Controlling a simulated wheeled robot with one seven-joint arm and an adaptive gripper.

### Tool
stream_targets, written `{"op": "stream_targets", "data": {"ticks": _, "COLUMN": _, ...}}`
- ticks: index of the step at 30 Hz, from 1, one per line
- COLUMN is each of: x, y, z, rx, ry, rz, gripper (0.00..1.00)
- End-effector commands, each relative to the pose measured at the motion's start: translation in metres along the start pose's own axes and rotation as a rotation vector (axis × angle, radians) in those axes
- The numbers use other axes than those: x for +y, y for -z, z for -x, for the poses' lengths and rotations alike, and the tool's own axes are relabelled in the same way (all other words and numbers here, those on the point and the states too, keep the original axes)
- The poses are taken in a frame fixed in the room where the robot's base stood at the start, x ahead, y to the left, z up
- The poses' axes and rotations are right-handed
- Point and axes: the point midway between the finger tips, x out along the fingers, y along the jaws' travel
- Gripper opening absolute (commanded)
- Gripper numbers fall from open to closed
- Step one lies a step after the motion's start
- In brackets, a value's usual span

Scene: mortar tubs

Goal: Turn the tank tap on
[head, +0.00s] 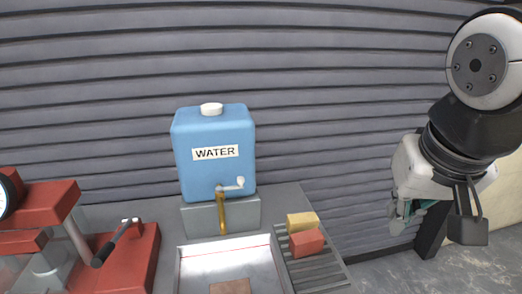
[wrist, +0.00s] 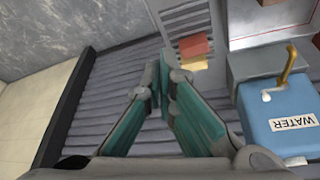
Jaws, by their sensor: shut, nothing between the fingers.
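The blue water tank (head: 214,135) stands on a grey block against the ribbed wall, with a WATER label and a white cap. Its brass tap (head: 222,214) points down at the tank's lower front. A pale lever (head: 231,187) with a white knob sticks out to the right from the tap.
A shallow metal basin (head: 182,268) lies below the tap. A red block (head: 306,242) and a yellow block (head: 302,221) lie on a slatted rack (head: 325,275) to its right. A red machine (head: 145,262) with a black-handled lever stands at left. Open space lies between my gripper and the tank.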

Motion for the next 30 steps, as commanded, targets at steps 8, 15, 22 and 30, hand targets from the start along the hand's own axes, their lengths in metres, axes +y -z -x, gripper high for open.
{"op": "stream_targets", "data": {"ticks": 8, "x": -0.048, "y": 0.072, "z": -0.009, "rx": -0.001, "ry": -0.085, "rz": -0.093, "gripper": 0.0}}
{"op": "stream_targets", "data": {"ticks": 15, "x": -0.11, "y": 0.123, "z": -0.028, "rx": 0.051, "ry": -0.152, "rz": -0.178, "gripper": 0.0}}
{"op": "stream_targets", "data": {"ticks": 22, "x": -0.188, "y": 0.156, "z": -0.052, "rx": 0.139, "ry": -0.194, "rz": -0.257, "gripper": 0.0}}
{"op": "stream_targets", "data": {"ticks": 30, "x": -0.275, "y": 0.169, "z": -0.079, "rx": 0.254, "ry": -0.198, "rz": -0.336, "gripper": 0.0}}
